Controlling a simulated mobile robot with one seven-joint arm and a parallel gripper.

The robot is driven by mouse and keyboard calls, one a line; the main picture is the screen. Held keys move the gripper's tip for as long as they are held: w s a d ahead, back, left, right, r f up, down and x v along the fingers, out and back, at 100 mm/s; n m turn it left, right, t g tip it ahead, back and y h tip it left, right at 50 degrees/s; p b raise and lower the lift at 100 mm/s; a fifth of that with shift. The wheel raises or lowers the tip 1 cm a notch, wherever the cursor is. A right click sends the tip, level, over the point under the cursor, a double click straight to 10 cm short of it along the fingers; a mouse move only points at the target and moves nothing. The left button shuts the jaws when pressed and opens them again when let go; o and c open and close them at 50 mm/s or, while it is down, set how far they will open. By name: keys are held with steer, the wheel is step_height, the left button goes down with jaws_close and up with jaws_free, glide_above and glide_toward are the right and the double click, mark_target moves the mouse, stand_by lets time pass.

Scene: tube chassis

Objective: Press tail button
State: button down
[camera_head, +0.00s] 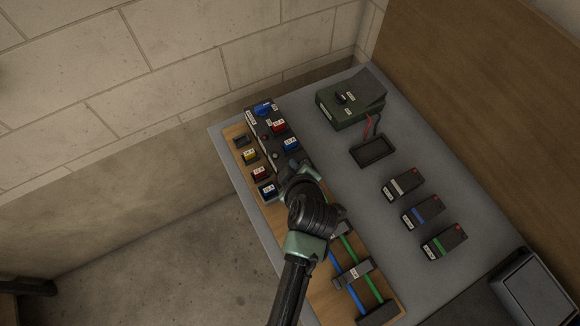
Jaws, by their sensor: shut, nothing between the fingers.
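A dark control panel (256,122) lies on a wooden board. The labels are too small to read, so I cannot tell which part is the tail button. My gripper (293,164) is over the panel's near end, just below the blue labelled piece. My wrist and forearm hide its fingertips and the part of the panel under them. I cannot tell whether it touches anything.
Blue and green tubes (348,283) run through clips nearer me. A green box (345,101) wired to a black tray (372,150) and several dark modules (422,212) lie right.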

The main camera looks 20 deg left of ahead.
steer(key=shift+f+b, duration=0.35)
steer(key=shift+f, duration=0.1)
steer(key=shift+f, duration=0.3)
stand_by(0.3)
steer(key=shift+r, duration=0.1)
steer(key=shift+r+p, duration=0.35)
steer(key=shift+r, duration=0.3)
step_height(320, 180, up, 6)
steer(key=p, duration=0.5)
stand_by(0.6)
